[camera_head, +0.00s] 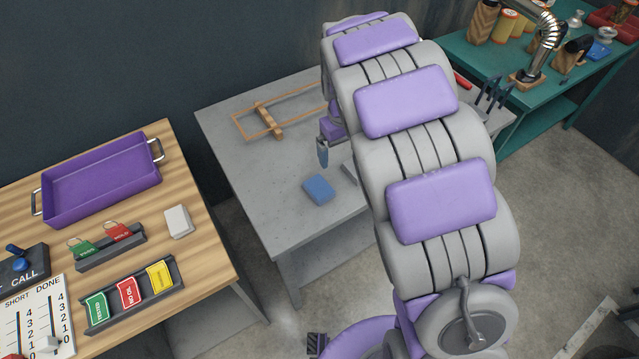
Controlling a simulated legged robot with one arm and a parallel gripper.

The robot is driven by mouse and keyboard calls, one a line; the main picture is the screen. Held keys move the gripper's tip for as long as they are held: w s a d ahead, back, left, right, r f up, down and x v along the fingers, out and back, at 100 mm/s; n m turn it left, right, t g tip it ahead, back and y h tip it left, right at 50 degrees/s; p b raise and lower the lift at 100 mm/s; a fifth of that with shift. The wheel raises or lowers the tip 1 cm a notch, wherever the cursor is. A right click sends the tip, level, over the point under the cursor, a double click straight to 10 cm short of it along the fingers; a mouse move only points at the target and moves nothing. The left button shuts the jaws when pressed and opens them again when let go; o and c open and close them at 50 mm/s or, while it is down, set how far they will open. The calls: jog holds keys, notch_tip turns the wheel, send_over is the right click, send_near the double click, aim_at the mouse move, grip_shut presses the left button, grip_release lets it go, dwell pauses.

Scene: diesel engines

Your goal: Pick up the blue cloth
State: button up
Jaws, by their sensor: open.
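The blue cloth (318,189) looks like a small folded pad and lies flat on the grey table, left of my arm. My gripper (324,156) is above the grey table, beyond the cloth in the picture and apart from it. One finger shows, pointing down; my own arm hides much of the rest. The gripper is open, and nothing shows in it.
The grey table (250,168) also bears a wooden frame (265,118) at the back. A wooden bench (200,255) at left holds a purple tray (100,185), a white block (178,221) and labelled cards. A teal table (480,55) with several items stands at right.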

jog(key=n+p, duration=0.1)
jog(key=n, duration=0.1)
send_over(318, 186)
notch_tip(318, 186, down, 4)
jog(key=f, duration=0.3)
jog(key=f+b, duration=0.1)
jog(key=f, duration=0.7)
jog(key=shift+s+a+f, duration=0.1)
jog(key=shift+a, duration=0.2)
jog(key=shift+d+f+b, duration=0.2)
jog(key=shift+f+b, duration=0.15)
jog(key=shift+f, duration=0.4)
notch_tip(318, 186, down, 5)
jog(key=shift+d+r+b, duration=0.1)
jog(key=shift+d+b, duration=0.05)
jog(key=shift+b, duration=0.35)
jog(key=shift+r, duration=0.1)
jog(key=c, duration=1.1)
jog(key=shift+c, duration=0.2)
